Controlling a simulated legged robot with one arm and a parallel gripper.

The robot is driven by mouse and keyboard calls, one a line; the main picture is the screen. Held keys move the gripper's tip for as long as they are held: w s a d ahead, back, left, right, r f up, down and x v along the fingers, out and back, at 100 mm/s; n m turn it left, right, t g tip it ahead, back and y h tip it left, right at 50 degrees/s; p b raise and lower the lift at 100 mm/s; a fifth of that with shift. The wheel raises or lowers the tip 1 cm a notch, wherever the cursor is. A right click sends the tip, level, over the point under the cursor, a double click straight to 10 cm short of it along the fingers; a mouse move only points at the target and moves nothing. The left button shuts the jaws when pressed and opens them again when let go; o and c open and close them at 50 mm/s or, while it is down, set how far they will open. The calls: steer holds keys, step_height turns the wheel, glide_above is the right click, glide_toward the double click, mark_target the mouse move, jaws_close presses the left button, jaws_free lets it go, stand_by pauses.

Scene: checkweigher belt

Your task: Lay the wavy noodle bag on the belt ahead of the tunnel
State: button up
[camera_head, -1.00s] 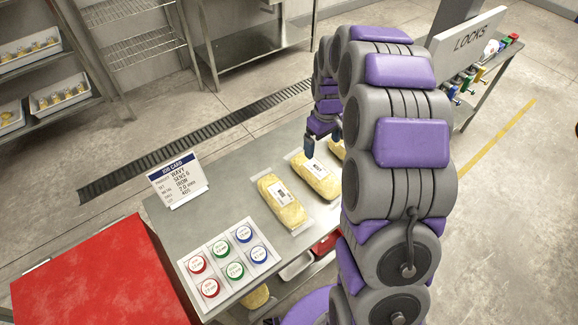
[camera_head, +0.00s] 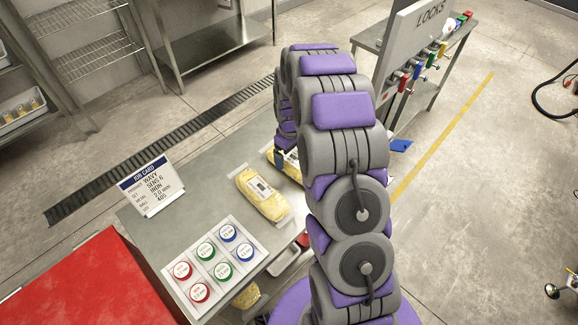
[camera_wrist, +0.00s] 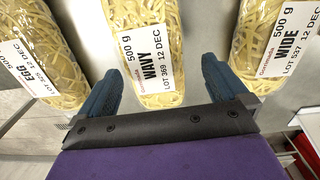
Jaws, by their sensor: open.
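The wavy noodle bag (camera_wrist: 145,45) is a clear bag of yellow noodles with a white "WAVY 500 g" label. In the wrist view it lies between the two blue fingers of my gripper (camera_wrist: 159,68), which are spread open with space on both sides. An egg noodle bag (camera_wrist: 38,62) lies to its left and a wide noodle bag (camera_wrist: 272,45) to its right. In the head view my gripper (camera_head: 280,157) is low over the table by the partly hidden middle bag (camera_head: 291,168). I cannot make out the belt or tunnel in either view.
The steel table (camera_head: 190,215) also holds a job card (camera_head: 152,187) reading "WAVY" and a tray (camera_head: 256,256) of red, green and blue discs. A nearer noodle bag (camera_head: 262,195) lies beside my arm. A red surface (camera_head: 85,285) is at lower left; a LOCKS stand (camera_head: 425,30) is behind.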

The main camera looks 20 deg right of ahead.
mark_target(297, 157)
steer(key=shift+d+f+b, duration=0.35)
steer(key=shift+d+f, duration=0.8)
steer(key=shift+d, duration=0.05)
steer(key=f, duration=0.1)
steer(key=a+f, duration=0.1)
steer(key=f, duration=0.1)
steer(key=shift+f+b, duration=0.15)
steer(key=shift+b, duration=0.25)
steer(key=shift+a, duration=0.55)
steer(key=shift+c, duration=0.2)
steer(key=shift+d, duration=0.8)
steer(key=c, duration=0.6)
steer(key=shift+a, duration=0.45)
steer(key=c, duration=0.6)
steer(key=shift+r, duration=0.2)
